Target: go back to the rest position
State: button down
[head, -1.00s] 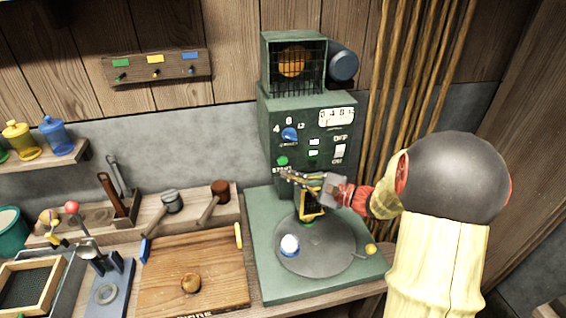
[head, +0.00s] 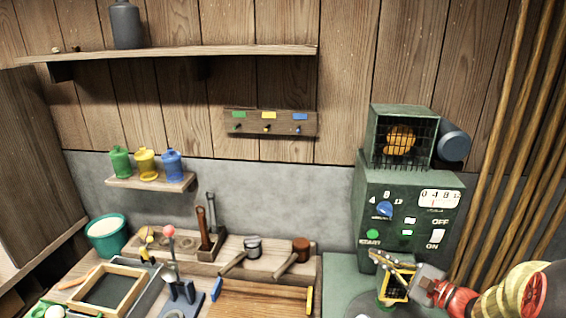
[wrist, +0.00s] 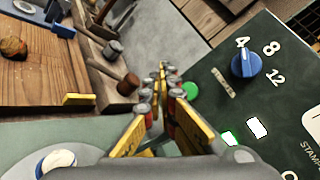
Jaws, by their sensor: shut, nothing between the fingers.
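My gripper (head: 376,256) reaches in from the lower right in the head view, in front of the green machine (head: 361,210). Its two fingers are together with nothing between them. The tips are just below the green start button (head: 373,234); I cannot tell whether they touch the panel. In the wrist view the closed fingertips (wrist: 162,72) point away from the camera, and the green button (wrist: 190,91) shows just right of them.
The machine carries a blue dial (head: 384,209), an on/off switch (head: 437,236) and a round plate, mostly out of frame. Two mallets (head: 292,256) (head: 243,256) lie left of it. Wooden poles (head: 507,150) stand right. A small shelf (head: 150,183) holds coloured jars.

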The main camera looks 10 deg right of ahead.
jog(key=s+a+f+n+g+h, duration=0.1)
jog(key=s+a+f+n+g, duration=0.45)
jog(key=s, duration=0.45)
jog(key=s+a+f+n+g+h, duration=0.2)
jog(key=s+a+f+n+g, duration=0.25)
jog(key=s+g, duration=0.35)
jog(key=s+a+r+n+t+h, duration=0.2)
jog(key=s+a+r+n, duration=0.1)
jog(key=r+n, duration=0.2)
jog(key=s+a+r+n+t+h, duration=0.2)
jog(key=s+a+r+n+h, duration=0.1)
jog(key=r, duration=0.5)
jog(key=s+n, duration=0.1)
jog(key=n, duration=0.1)
jog(key=shift+s+r+n, duration=0.2)
jog(key=shift+r+n, duration=0.1)
jog(key=shift+r, duration=0.05)
dwell(0.5)
